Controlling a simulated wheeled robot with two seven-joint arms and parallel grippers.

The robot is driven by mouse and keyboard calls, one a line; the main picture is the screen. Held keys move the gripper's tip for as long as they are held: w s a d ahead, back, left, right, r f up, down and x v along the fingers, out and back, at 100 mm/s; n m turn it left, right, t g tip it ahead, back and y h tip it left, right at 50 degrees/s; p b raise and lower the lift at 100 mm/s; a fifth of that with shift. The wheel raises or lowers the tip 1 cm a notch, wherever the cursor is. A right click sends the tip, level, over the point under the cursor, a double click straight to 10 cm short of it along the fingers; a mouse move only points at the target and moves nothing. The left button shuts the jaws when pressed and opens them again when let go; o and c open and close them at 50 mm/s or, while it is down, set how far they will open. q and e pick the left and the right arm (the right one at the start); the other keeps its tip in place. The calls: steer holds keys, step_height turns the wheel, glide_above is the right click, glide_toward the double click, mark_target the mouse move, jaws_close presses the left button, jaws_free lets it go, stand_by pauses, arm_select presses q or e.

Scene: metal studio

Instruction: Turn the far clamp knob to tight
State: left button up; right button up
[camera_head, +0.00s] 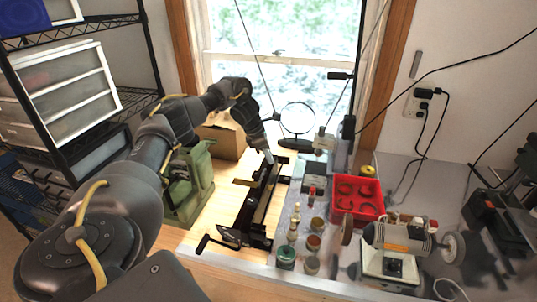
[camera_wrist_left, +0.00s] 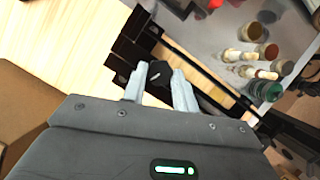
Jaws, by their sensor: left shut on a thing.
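A long black clamp fixture (camera_head: 250,214) with a pale wooden strip stands on the workbench, running from front to back. My left gripper (camera_head: 269,157) reaches down over its far end. In the left wrist view the far clamp knob (camera_wrist_left: 158,73) is black, with a small light mark on its face. My left gripper (camera_wrist_left: 159,85) has its two pale fingers on either side of this knob and is shut on it. In the head view the knob is hidden by the gripper. A black handle (camera_head: 203,243) sticks out at the near end of the clamp. My right gripper is not in view.
A green machine (camera_head: 190,185) and a cardboard box (camera_head: 222,140) stand left of the clamp. To its right are several small jars (camera_head: 286,256), a red tray (camera_head: 358,205) and a bench grinder (camera_head: 397,243). A magnifier lens (camera_head: 298,118) hangs close behind the gripper.

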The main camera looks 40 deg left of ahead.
arm_select(q)
steer(key=shift+m, duration=0.4)
steer(key=o, duration=1)
steer(key=shift+c, duration=0.2)
steer(key=shift+a+r, duration=0.1)
steer(key=shift+r, duration=0.1)
steer(key=shift+b+v, duration=0.5)
steer(key=shift+v, duration=0.55)
steer(key=p+v, duration=0.1)
steer(key=v, duration=0.7)
steer(key=shift+a, duration=0.2)
